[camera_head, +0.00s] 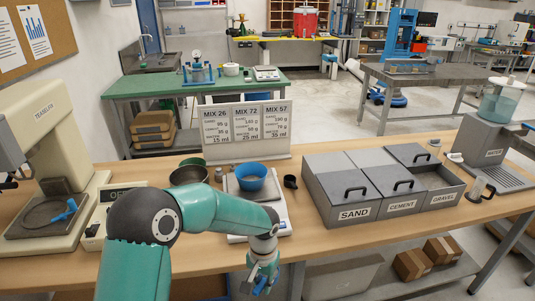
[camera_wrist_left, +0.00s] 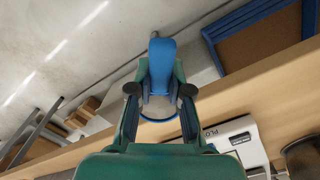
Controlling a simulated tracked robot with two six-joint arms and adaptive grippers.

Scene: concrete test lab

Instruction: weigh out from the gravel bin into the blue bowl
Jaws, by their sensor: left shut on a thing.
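The gravel bin (camera_head: 443,197) is the right one of three grey labelled bins; its top is open and its lid (camera_head: 408,153) lies behind it. The blue bowl (camera_head: 251,184) sits on the white scale (camera_head: 285,218), left of the bins; its inside is too small to read. The scale also shows in the left wrist view (camera_wrist_left: 232,140). My left gripper (camera_head: 262,278) is low at the table's front edge, in front of the scale. It is shut on a blue handle (camera_wrist_left: 161,65); what the handle belongs to is mostly hidden. My right gripper is not in view.
The sand bin (camera_head: 354,213) and cement bin (camera_head: 402,205) are closed. A mix board (camera_head: 245,130) stands behind the scale. A dark bowl (camera_head: 188,176) and a small black cup (camera_head: 290,182) flank the scale. A beige tester (camera_head: 60,150) stands left. A clear cylinder (camera_head: 477,187) stands right.

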